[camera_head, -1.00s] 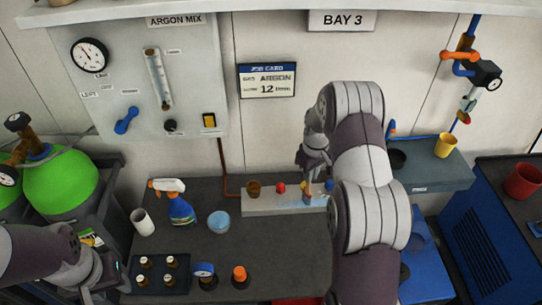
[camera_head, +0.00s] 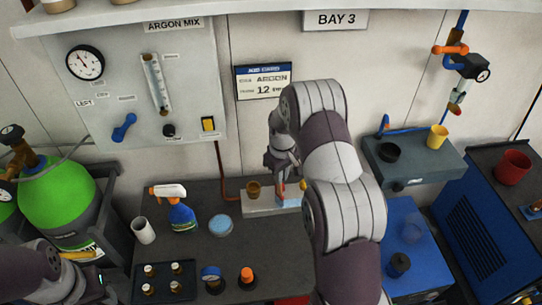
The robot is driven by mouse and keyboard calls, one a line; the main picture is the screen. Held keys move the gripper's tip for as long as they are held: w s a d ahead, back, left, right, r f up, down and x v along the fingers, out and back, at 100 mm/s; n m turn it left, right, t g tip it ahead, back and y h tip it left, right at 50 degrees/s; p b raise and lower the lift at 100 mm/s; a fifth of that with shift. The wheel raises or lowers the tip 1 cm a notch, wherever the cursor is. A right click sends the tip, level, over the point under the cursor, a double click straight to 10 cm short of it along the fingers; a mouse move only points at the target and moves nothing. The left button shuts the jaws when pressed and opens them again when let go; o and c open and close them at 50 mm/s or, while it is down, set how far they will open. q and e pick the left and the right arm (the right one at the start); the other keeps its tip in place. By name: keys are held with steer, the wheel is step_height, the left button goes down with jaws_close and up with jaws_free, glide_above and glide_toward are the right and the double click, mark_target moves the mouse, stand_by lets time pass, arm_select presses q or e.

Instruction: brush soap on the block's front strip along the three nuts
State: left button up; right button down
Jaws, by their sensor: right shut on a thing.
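The pale grey block (camera_head: 257,208) lies at the back of the dark bench, against the wall. A brown cup-like fitting (camera_head: 254,191) stands at its left end. My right gripper (camera_head: 283,173) is above the block, shut on what appears to be a small brush, its tip low over the front face. A pale blue patch (camera_head: 289,200) shows there; I cannot tell bristles from soap. A bit of red shows beside the tool. My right arm hides the block's right part and the other nuts. A round blue-topped dish (camera_head: 221,226) stands front left of the block. My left gripper (camera_head: 88,296) is low left, its jaws unclear.
A spray bottle (camera_head: 180,210) and white cup (camera_head: 144,230) stand left of the dish. A tray of small bottles (camera_head: 162,282), a blue-topped item (camera_head: 211,278) and an orange-capped item (camera_head: 247,277) are at the front. A grey shelf (camera_head: 420,168) is right of my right arm.

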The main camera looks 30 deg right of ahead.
arm_select(q)
steer(key=r+p, duration=0.2)
steer(key=d+r+p, duration=0.1)
steer(key=r+p, duration=0.2)
steer(key=shift+s+r, duration=0.15)
steer(key=shift+r, duration=0.05)
arm_select(e)
step_height(320, 180, up, 8)
steer(key=shift+w+a, duration=0.15)
steer(key=shift+a, duration=0.3)
arm_select(q)
steer(key=shift+a, duration=0.1)
arm_select(e)
steer(key=shift+w+a, duration=0.1)
steer(key=shift+a, duration=0.05)
